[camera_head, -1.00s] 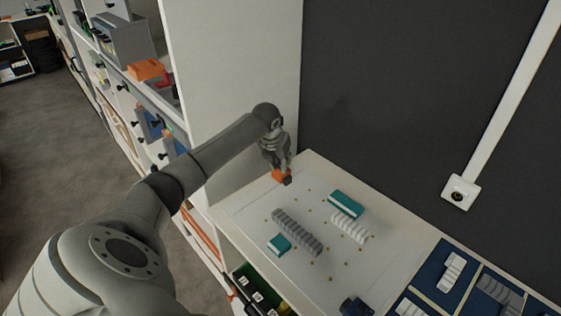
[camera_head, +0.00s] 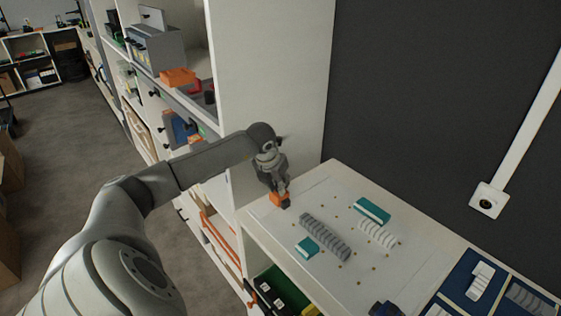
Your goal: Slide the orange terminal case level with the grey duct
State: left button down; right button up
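The orange terminal case (camera_head: 275,198) is on the white board at its left end, by the tall white panel. My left gripper (camera_head: 284,200) is pointed down at it, with a dark fingertip at the case's right side. Whether the fingers are closed around the case or only touch it cannot be told. The grey duct (camera_head: 325,237), a ribbed grey bar, lies on the board to the right of the case and lower in the picture, apart from it. My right gripper is not in view.
A teal block (camera_head: 307,247) lies left of the grey duct. A white ribbed piece (camera_head: 377,234) and a teal-and-white block (camera_head: 372,210) lie to its right. A dark blue item (camera_head: 385,309) and blue trays (camera_head: 473,260) are at the lower right. Small yellowish dots mark the board.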

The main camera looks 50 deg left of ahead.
pick_arm(q)
jog(key=shift+w+d, duration=0.1)
jog(key=shift+w, duration=0.05)
jog(key=c, duration=1.5)
grip_release()
jog(key=shift+o, duration=0.9)
jog(key=v, duration=1.2)
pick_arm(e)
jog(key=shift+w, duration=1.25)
pick_arm(q)
jog(key=shift+f, duration=0.1)
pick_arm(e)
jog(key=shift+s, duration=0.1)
